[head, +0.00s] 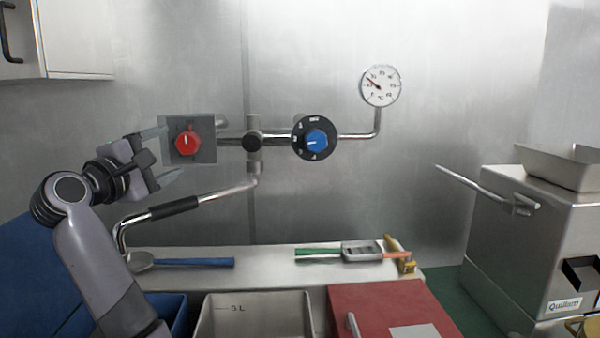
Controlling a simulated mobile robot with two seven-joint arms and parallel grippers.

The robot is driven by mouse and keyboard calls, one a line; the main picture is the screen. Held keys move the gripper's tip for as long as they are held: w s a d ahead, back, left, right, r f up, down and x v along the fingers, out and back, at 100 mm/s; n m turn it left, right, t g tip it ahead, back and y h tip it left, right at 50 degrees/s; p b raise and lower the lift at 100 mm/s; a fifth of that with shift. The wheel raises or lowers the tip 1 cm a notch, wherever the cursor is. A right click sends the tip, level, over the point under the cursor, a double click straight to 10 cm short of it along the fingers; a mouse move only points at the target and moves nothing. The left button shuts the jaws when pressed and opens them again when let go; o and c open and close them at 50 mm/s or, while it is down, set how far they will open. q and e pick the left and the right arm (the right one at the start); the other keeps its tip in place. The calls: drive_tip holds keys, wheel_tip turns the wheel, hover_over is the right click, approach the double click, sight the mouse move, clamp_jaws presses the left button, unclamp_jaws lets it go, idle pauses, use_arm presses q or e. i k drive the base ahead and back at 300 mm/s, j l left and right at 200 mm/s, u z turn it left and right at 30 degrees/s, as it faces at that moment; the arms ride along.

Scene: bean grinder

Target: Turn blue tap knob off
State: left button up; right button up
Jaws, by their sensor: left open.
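The blue tap knob (317,140) sits on a round black dial plate (302,151) with white markings, on the pipe at the middle of the wall. A white line on the knob lies roughly level. The red knob (187,142) is on a square grey plate to the left. My left gripper (172,152) is open around the red knob's area, its fingers pointing right, one above and one below the knob in the picture. I cannot tell whether it touches the plate. It is well left of the blue knob. My right gripper is not in view.
A round gauge (380,86) stands on the pipe's right end. The spout (190,202) runs down left. A blue-handled tool (195,262) and a grey device (362,251) lie on the ledge above a metal bin (253,298) and red box (385,305). A steel machine (540,240) stands right.

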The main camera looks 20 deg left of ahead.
sight(315, 140)
drive_tip(key=k+l, duration=0.1)
drive_tip(key=k, duration=0.4)
drive_tip(key=k+l, duration=0.1)
drive_tip(key=k, duration=0.4)
